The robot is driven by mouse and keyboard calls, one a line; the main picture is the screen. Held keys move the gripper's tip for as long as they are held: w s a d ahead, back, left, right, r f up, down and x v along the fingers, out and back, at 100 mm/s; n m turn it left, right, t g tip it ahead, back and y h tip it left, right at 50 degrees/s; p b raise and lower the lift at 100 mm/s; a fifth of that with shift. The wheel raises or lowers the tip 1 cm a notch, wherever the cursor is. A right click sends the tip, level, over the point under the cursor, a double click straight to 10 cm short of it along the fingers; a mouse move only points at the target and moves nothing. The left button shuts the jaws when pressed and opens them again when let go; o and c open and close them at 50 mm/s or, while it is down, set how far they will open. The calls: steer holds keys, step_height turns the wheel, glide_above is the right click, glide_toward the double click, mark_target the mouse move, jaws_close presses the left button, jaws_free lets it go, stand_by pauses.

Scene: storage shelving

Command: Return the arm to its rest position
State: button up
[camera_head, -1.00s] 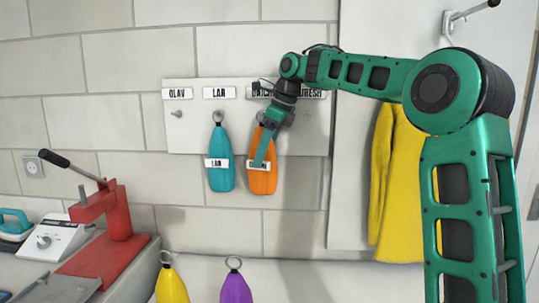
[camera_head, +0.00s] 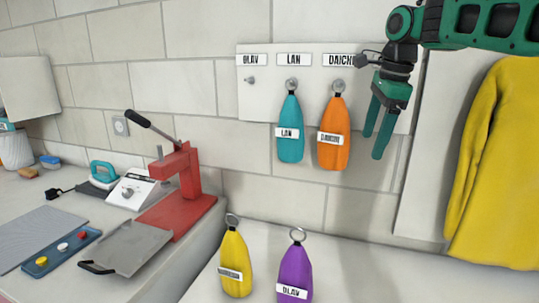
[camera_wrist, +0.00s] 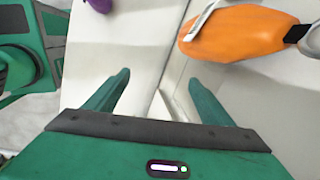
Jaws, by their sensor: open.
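My gripper (camera_head: 380,126) is green and hangs fingers down in front of the wall board (camera_head: 258,95), right of the orange tag. Its fingers are apart with nothing between them, which also shows in the wrist view (camera_wrist: 158,90). The orange tag (camera_head: 333,120) hangs from a hook under a label starting "DAICH". It also shows in the wrist view (camera_wrist: 235,32), apart from my fingers. My green arm (camera_head: 470,22) reaches in from the upper right.
A teal tag (camera_head: 290,140) hangs under "LAN". The hook (camera_head: 250,80) under "OLAV" is empty. A yellow tag (camera_head: 235,275) and a purple tag (camera_head: 295,262) are on the white surface below. A yellow garment (camera_head: 490,170) hangs at right. A red press (camera_head: 180,185) stands left.

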steer(key=s+d+f+n, duration=0.4)
steer(key=s+f, duration=0.4)
steer(key=s, duration=0.3)
steer(key=s+d+f+n+g, duration=0.1)
steer(key=s+d+f+n, duration=0.3)
steer(key=s+f, duration=0.4)
steer(key=s+d+f+n+g, duration=0.1)
steer(key=s+d+f+n, duration=0.4)
steer(key=s, duration=1.1)
step_height(320, 180, down, 4)
steer(key=shift+s+d+r+h, duration=0.2)
steer(key=shift+d+h, duration=0.1)
steer(key=shift+d, duration=0.25)
steer(key=shift+w+f, duration=0.25)
steer(key=shift+w, duration=0.4)
